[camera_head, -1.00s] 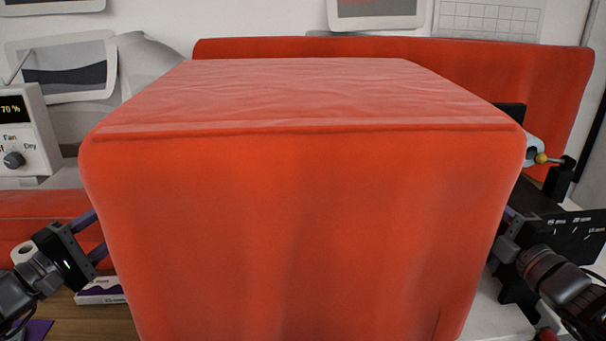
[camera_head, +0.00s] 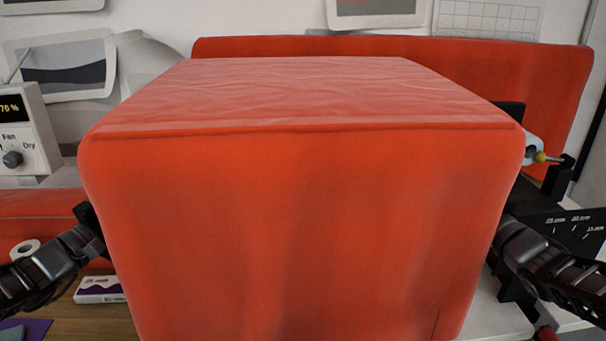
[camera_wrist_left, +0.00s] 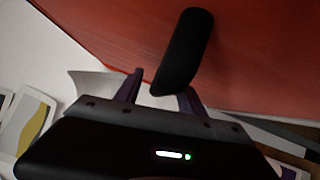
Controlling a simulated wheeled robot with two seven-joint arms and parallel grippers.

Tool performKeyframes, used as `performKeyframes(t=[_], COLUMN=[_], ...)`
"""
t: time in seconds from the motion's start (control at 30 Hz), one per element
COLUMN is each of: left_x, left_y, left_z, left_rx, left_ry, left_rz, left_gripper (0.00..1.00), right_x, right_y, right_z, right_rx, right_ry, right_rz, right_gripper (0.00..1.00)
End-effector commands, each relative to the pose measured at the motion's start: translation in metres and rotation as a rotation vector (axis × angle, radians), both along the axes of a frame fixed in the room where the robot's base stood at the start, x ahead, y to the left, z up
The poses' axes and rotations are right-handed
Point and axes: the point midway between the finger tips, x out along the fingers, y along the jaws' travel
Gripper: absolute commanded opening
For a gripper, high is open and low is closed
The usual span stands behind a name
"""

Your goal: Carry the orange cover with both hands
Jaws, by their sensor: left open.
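The big orange cover (camera_head: 300,220) is box-shaped and fills the middle of the head view. Its side also shows in the left wrist view (camera_wrist_left: 100,25). A black handle (camera_wrist_left: 185,45) stands out from that side. My left gripper (camera_wrist_left: 160,88) is open, with its purple fingers on either side of the handle's near end. I cannot tell whether they touch it. In the head view the cover's left edge hides those fingers. My right gripper (camera_head: 508,232) is at the cover's right edge. Its fingers are hidden behind the cover.
A grey device with a dial (camera_head: 22,140) stands at the left. A white box (camera_head: 100,289) and a white roll (camera_head: 25,250) lie at the lower left. A black machine (camera_head: 560,225) stands close to my right arm. Another orange piece (camera_head: 480,70) stands behind.

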Motion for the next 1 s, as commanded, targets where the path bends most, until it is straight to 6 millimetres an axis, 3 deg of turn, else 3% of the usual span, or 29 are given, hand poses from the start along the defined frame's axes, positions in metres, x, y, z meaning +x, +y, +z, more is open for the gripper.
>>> performKeyframes(t=[0.6, 1.0], left_x=[-0.0003, -0.0004], left_y=[0.0002, 0.0003], left_z=[-0.0001, -0.0004], left_rx=[0.000, 0.001], left_ry=[0.000, 0.001], left_rz=[0.000, 0.000], left_gripper=[0.00, 0.00], right_x=[-0.0004, -0.0004], right_y=[-0.0002, -0.0001], right_z=[-0.0001, -0.0002], right_rx=[0.000, 0.000], right_ry=[0.000, 0.000], right_rz=[0.000, 0.000], right_gripper=[0.00, 0.00])
